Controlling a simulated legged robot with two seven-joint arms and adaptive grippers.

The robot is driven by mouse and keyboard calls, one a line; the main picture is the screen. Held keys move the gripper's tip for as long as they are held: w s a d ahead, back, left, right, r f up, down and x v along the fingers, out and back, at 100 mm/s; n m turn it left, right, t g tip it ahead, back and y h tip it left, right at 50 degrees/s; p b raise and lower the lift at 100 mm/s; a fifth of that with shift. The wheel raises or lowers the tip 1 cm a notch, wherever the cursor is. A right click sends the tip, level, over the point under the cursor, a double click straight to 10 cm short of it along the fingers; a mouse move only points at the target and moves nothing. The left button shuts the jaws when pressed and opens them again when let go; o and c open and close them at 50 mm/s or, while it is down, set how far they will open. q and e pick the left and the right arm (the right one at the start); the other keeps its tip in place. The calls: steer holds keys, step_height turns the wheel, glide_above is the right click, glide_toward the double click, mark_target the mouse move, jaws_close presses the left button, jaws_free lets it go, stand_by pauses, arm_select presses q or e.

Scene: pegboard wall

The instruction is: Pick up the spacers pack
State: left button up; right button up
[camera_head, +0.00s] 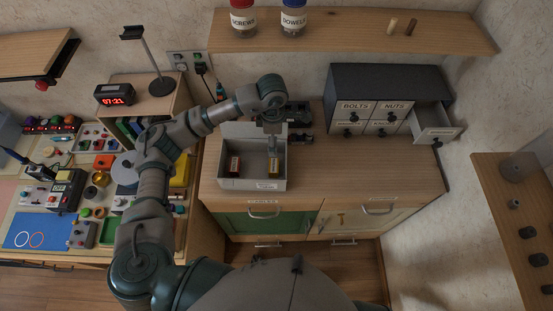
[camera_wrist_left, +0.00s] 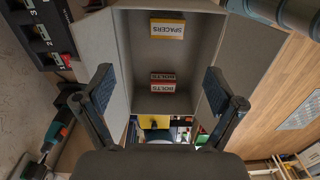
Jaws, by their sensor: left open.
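The spacers pack (camera_wrist_left: 167,28) is a small yellow-orange box with a white label reading SPACERS. It lies at the far end of an open grey box (camera_wrist_left: 190,102) in the wrist view. In the head view it is the right-hand pack (camera_head: 273,168) inside the grey box (camera_head: 252,184). A red-and-white bolts pack (camera_wrist_left: 162,82) lies apart from it, at the left in the head view (camera_head: 234,166). My left gripper (camera_head: 270,138) points down over the box's right part. Its fingers (camera_wrist_left: 158,88) are spread wide and empty in the wrist view. My right gripper is not in view.
The grey box stands on a wooden cabinet top (camera_head: 350,165). A drawer unit (camera_head: 385,98) with one open drawer (camera_head: 434,123) is at the right. A dark device (camera_head: 298,115) sits behind the box. A shelf (camera_head: 350,30) holds jars above. The cluttered workbench (camera_head: 75,195) is left.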

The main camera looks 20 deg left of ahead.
arm_select(q)
steer(key=p, duration=0.1)
glide_above(274, 165)
steer(key=f, duration=0.7)
steer(key=shift+a+f, duration=0.25)
steer(key=f, duration=0.3)
steer(key=shift+w+f, duration=0.1)
steer(key=shift+w, duration=0.2)
steer(key=shift+s+f+p, duration=0.1)
steer(key=shift+f+p, duration=0.15)
steer(key=shift+p, duration=0.1)
steer(key=f, duration=0.2)
steer(key=f+p, duration=0.1)
steer(key=f, duration=0.1)
steer(key=shift+s+d+f, duration=0.2)
steer(key=shift+f, duration=0.2)
steer(key=c, duration=1.2)
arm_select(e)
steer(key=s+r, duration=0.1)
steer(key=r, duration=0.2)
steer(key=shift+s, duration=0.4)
arm_select(q)
steer(key=shift+c, duration=0.2)
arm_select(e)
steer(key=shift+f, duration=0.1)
